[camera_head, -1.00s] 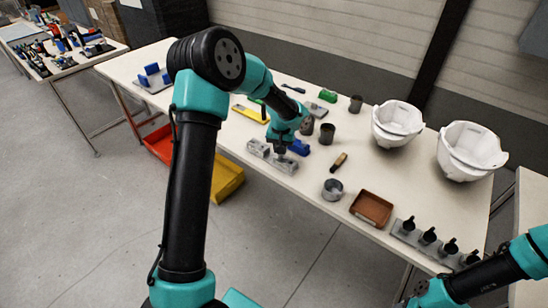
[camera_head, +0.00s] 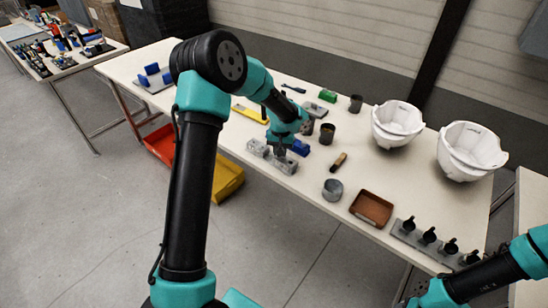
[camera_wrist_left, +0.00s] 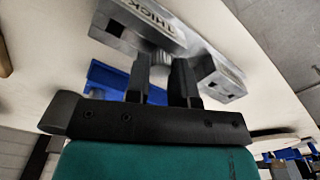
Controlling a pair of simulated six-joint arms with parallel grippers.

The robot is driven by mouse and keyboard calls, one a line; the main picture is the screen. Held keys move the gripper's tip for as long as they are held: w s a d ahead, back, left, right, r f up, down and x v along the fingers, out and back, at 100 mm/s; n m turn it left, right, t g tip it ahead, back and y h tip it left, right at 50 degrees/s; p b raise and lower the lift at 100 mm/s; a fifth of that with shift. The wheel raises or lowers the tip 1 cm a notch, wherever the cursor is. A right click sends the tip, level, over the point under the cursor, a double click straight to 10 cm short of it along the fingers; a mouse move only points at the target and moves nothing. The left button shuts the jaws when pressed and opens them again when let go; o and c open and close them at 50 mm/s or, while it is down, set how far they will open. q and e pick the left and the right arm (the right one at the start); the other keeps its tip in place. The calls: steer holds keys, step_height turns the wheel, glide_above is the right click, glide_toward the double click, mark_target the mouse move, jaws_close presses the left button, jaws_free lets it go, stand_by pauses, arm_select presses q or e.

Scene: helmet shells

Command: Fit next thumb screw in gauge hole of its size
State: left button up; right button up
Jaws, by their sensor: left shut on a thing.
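The grey metal gauge (camera_head: 258,148) lies near the front edge of the table as two blocks; the second block (camera_head: 285,165) is to the right. In the left wrist view the gauge (camera_wrist_left: 125,28) carries the label THICK. My left gripper (camera_head: 280,151) points down at the blocks. Its two dark fingers (camera_wrist_left: 164,80) are a little apart, with a small grey piece between them, likely the thumb screw (camera_wrist_left: 162,60). The fingers and blur hide most of it, and I cannot tell whether it is in a hole. My right gripper is out of view; only its arm shows.
A blue block (camera_head: 300,148) lies close behind the gauge. Dark cups (camera_head: 327,134), a grey ring (camera_head: 332,189), a brown tray (camera_head: 371,209) and a grey rack (camera_head: 424,246) with several black-topped pieces stand rightward. Two white helmet shells (camera_head: 397,122) stand at the back right.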

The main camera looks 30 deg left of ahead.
arm_select(q)
steer(key=shift+f, duration=0.25)
stand_by(0.4)
steer(key=o, duration=0.9)
steer(key=shift+o, duration=0.2)
steer(key=shift+r, duration=0.15)
step_height(320, 180, up, 17)
stand_by(0.8)
